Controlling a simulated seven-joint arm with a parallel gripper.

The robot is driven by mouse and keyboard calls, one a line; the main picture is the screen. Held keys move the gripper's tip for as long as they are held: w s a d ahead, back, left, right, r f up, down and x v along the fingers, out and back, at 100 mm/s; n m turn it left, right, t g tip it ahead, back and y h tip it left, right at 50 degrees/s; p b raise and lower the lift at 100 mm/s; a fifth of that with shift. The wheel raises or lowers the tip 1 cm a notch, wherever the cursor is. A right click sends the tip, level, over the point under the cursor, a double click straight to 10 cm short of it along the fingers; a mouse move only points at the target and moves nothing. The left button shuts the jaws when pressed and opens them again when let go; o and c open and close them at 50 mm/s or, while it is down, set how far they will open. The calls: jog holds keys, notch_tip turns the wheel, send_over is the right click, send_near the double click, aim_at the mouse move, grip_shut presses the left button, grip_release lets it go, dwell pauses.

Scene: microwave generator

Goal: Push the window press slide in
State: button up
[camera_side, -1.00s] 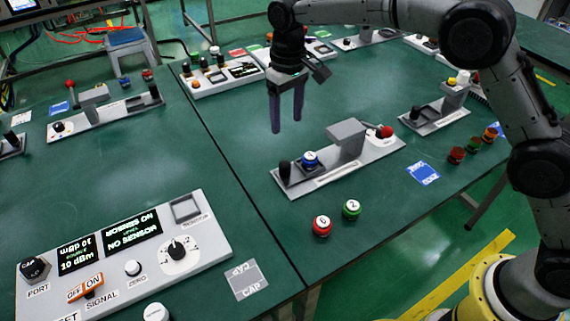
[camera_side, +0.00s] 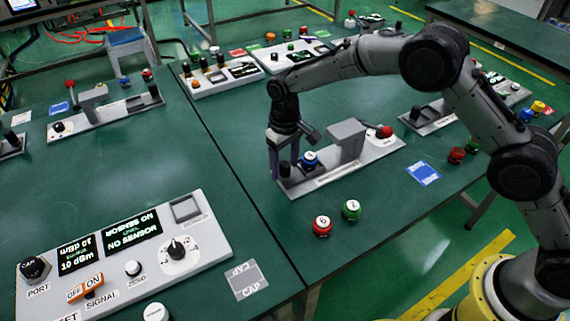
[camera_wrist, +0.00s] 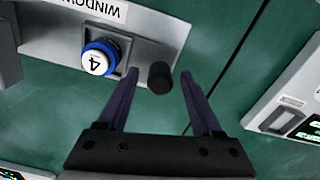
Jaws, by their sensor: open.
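The window press (camera_side: 372,158) is a light grey base with a grey raised block over its middle. Its slide (camera_side: 315,171) is out at the left end, carrying a blue button with a white top (camera_side: 310,159); the wrist view shows this button marked 4 (camera_wrist: 98,60). The slide's upright black handle (camera_wrist: 161,77) is at its outer end. My gripper (camera_side: 284,166) is open and low over that end, pointing down. In the wrist view my fingertips (camera_wrist: 160,73) are on either side of the handle, with gaps; contact is not visible.
A red button (camera_side: 322,225) and a green button (camera_side: 351,209) stand in front of the press. A red-knobbed lever (camera_side: 385,132) is at its right end. A blue card (camera_side: 423,174) lies to the right. Bare green table lies left of the press.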

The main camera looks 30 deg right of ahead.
jog(key=shift+f, duration=0.25)
grip_shut()
jog(key=shift+r, duration=0.1)
dwell(1.2)
